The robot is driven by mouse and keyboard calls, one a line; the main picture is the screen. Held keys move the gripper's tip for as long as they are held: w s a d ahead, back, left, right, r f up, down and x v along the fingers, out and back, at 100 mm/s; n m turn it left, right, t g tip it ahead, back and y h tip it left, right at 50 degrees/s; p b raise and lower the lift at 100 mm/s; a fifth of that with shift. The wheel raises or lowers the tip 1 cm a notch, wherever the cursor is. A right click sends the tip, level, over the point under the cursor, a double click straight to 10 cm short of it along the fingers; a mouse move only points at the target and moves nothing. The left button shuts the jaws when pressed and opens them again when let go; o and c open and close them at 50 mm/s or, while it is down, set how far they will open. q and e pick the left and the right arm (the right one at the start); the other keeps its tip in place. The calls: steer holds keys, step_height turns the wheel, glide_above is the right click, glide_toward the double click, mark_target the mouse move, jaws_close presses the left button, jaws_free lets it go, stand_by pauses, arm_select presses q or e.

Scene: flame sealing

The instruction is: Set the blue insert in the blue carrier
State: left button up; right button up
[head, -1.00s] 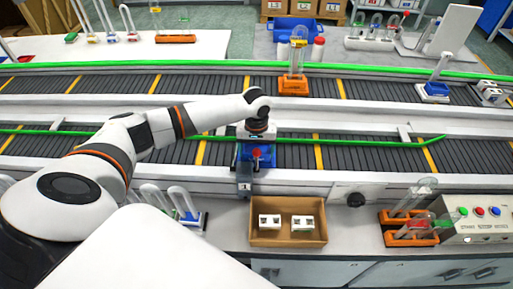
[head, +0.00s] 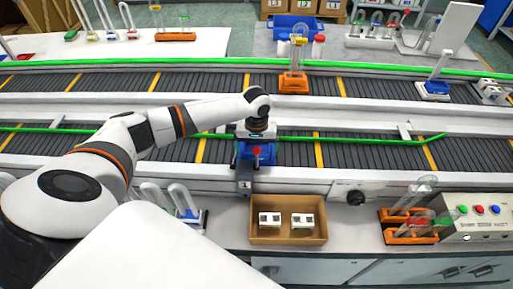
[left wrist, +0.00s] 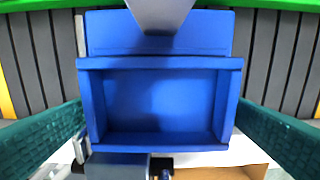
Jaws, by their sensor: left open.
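A blue holder with an open, rectangular recess, probably the blue carrier (head: 243,156), sits at the near edge of the near conveyor. In the left wrist view the carrier (left wrist: 160,146) fills the middle, and its recess looks empty. My left gripper (head: 256,138) is above it, pointing down. Its teal fingers stand wide apart on either side of the carrier in the left wrist view, with nothing between the tips. Two small white inserts (head: 269,220) (head: 302,221) lie in a cardboard tray; I cannot make out a blue mark on either. My right gripper is not in view.
The cardboard tray (head: 287,240) stands on the near bench, right of the carrier. Orange racks with glass tubes (head: 408,237) and a button box (head: 478,222) are farther right. A green rail (head: 340,141) runs along the near conveyor. Another blue holder (head: 433,95) is on the far conveyor.

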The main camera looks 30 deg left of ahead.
arm_select(q)
step_height(320, 180, up, 12)
steer(key=b, duration=0.2)
stand_by(0.4)
step_height(320, 180, up, 9)
steer(key=p, duration=1.2)
steer(key=shift+p, duration=0.35)
stand_by(0.3)
steer(key=shift+f, duration=0.15)
stand_by(0.4)
